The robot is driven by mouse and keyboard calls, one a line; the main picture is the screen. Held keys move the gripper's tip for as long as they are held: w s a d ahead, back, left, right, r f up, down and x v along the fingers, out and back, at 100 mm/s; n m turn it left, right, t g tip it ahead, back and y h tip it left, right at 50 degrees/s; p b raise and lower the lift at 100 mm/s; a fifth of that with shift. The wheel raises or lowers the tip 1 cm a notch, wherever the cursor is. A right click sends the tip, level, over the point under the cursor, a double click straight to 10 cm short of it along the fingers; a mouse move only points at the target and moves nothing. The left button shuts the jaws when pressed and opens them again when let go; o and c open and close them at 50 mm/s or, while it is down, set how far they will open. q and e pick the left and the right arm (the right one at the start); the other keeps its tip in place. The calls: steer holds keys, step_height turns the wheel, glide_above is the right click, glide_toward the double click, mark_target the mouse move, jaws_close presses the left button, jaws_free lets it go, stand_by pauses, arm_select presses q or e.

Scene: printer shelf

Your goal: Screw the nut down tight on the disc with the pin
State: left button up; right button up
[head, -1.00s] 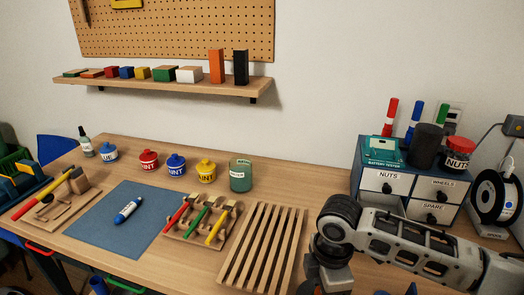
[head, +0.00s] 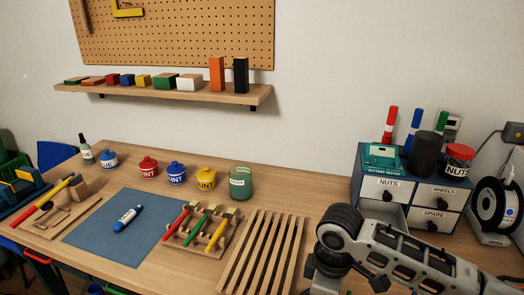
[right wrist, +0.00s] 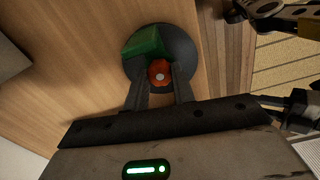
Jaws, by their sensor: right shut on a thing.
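In the right wrist view an orange-red nut (right wrist: 159,71) with a pale centre sits over a round dark disc (right wrist: 183,45) on the wooden table. The pale spot may be the pin's end; I cannot tell. A green piece (right wrist: 144,42) lies over the disc's left part, beside the nut. My right gripper (right wrist: 161,84) is shut on the nut, one finger on each side. How far down the nut sits is not clear. In the head view my right arm covers this spot. My left gripper is not in view.
A slatted wooden rack (head: 262,250) lies left of my right arm. A drawer cabinet (head: 412,190) with jars and markers on top stands behind the arm. A tool rack (head: 205,228) and a blue mat (head: 105,240) lie further left. Dark parts at the wrist view's right edge are unclear.

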steer(key=m, duration=0.9)
steer(key=shift+m, duration=0.4)
steer(key=o, duration=0.5)
steer(key=shift+o, duration=0.3)
